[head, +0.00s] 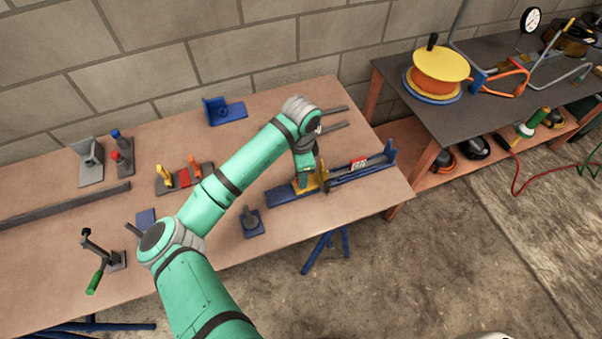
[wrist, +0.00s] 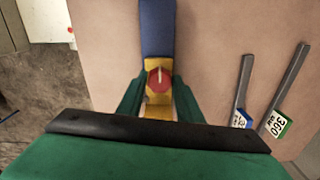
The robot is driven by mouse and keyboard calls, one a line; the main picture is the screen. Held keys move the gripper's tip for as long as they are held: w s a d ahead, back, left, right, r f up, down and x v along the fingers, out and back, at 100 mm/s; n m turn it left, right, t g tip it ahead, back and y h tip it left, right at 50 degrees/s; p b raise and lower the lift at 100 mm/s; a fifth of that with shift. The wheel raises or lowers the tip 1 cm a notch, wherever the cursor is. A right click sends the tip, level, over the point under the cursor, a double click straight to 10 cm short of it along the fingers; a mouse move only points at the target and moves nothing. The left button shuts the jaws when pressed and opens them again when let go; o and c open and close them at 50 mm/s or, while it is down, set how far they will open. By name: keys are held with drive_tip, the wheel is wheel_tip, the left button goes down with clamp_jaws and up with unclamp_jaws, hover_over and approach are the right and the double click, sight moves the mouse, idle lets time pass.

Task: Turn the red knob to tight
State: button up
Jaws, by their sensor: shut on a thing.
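The red knob (wrist: 159,80) shows in the wrist view as a small red disc with a pale pointer line running roughly up and down the picture. It sits on a yellow block (wrist: 160,98) at the end of a blue bar (wrist: 157,30). My gripper (wrist: 158,92) has one green finger on each side of the knob and is shut on it. In the head view my gripper (head: 304,179) reaches down at the yellow block (head: 322,177) on the blue rail fixture (head: 290,194); the knob is hidden there. No tight marking is readable.
A red-and-white label (head: 357,163) stands on the rail to the right. Several fixtures stand left on the workbench (head: 60,225), including a green-handled clamp (head: 95,281). A blue angle bracket (head: 225,111) is behind. Grey bars (wrist: 285,88) lie right in the wrist view.

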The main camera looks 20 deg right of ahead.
idle(0.5)
drive_tip(key=o, duration=1)
drive_tip(key=shift+o, duration=0.2)
wheel_tip(320, 180, up, 11)
drive_tip(key=shift+s+f, duration=0.1)
drive_tip(key=shift+f, duration=0.05)
